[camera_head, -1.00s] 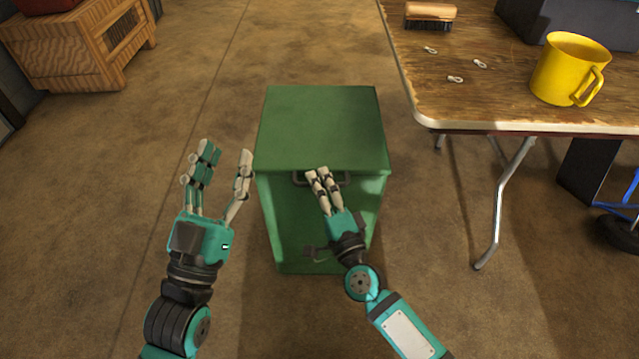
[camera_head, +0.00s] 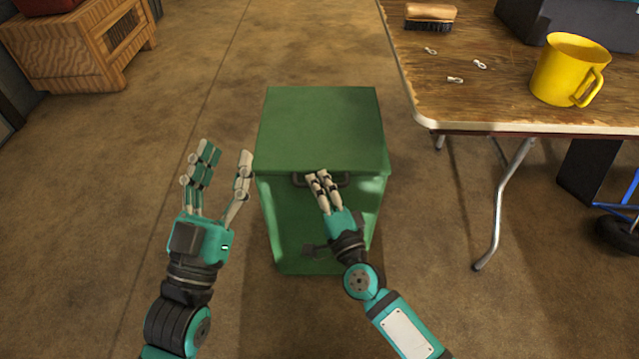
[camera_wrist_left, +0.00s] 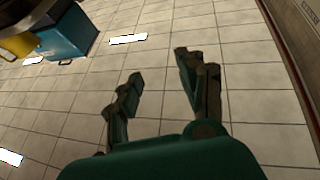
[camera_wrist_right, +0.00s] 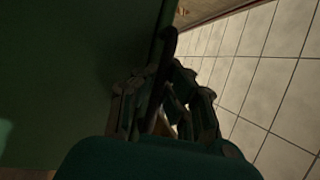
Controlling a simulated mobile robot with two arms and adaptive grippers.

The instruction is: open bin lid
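The green bin (camera_head: 290,225) stands on the floor in the middle of the head view, its flat lid (camera_head: 320,125) down.
A wooden table (camera_head: 500,125) stands right of the bin, with a yellow mug (camera_head: 565,72), a brush (camera_head: 430,16) and small white pieces on it. Its metal leg (camera_head: 500,205) is near the bin. A wooden crate (camera_head: 75,50) is at the back left. The floor left of the bin is clear.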

